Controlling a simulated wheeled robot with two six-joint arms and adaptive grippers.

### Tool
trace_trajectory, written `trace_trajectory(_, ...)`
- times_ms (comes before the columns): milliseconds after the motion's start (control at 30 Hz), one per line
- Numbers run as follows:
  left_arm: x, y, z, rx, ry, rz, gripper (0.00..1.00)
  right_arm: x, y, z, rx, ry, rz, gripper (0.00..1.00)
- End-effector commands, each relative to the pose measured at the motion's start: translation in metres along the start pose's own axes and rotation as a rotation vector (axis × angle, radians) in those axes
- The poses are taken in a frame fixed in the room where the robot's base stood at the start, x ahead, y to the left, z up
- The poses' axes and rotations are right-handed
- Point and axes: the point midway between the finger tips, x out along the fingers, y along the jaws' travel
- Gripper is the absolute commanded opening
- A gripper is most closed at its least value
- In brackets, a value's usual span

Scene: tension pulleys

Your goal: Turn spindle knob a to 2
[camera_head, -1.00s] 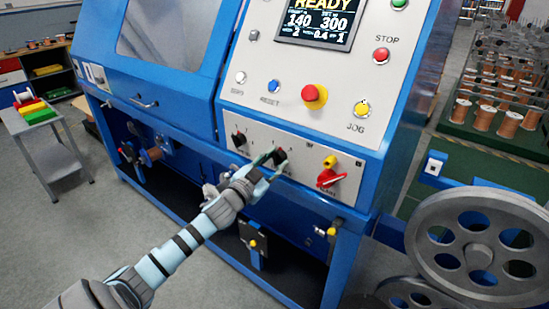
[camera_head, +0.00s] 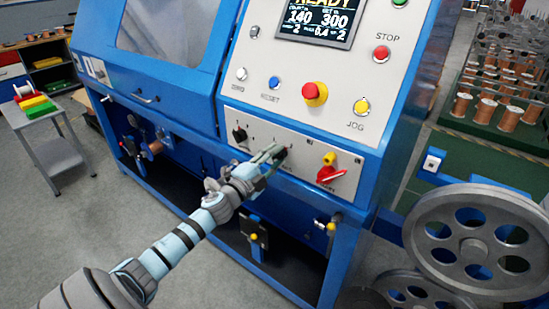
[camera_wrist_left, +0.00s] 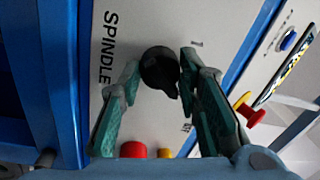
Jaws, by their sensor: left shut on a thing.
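The black spindle knob (camera_wrist_left: 158,68) sits beside the printed word SPINDLE in the left wrist view. Its pointer end is toward the lower right there, and small marks are printed to the right of it. My left gripper (camera_wrist_left: 160,82) has a finger on either side of the knob and is shut on it. In the head view, my left gripper (camera_head: 275,155) reaches the panel at this knob and largely hides it. The display (camera_head: 318,20) reads 140 and 300, with a 2 at its lower right. My right gripper is not in view.
Another black knob (camera_head: 240,135) is left of my gripper. A red switch (camera_head: 330,174) and yellow button (camera_head: 329,159) are on its right. Above are a red mushroom button (camera_head: 315,93), a blue button (camera_head: 273,83) and a yellow button (camera_head: 361,106). Large grey pulleys (camera_head: 480,232) stand at the right.

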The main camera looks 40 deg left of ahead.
Motion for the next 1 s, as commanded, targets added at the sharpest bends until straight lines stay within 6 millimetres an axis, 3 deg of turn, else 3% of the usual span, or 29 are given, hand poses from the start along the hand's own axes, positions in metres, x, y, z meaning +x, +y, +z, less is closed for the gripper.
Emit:
trace_trajectory(733, -0.0002, 0.0002, 0.0004, 0.1, 0.007, 0.001, 0.03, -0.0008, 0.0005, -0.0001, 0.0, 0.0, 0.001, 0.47)
trace_trajectory(767, -0.0002, 0.0002, 0.0004, 0.1, 0.007, 0.001, 0.34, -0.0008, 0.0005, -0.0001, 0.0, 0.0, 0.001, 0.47)
trace_trajectory(800, -0.0002, 0.0002, 0.0004, 0.1, 0.007, 0.001, 0.41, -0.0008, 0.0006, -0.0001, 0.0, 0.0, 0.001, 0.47)
trace_trajectory(867, -0.0002, 0.0001, 0.0004, 0.1, 0.007, 0.001, 0.5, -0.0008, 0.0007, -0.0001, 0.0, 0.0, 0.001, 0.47)
trace_trajectory(1000, -0.0003, 0.0, 0.0006, 0.1, 0.007, 0.001, 0.52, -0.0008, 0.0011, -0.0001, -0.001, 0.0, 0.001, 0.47)
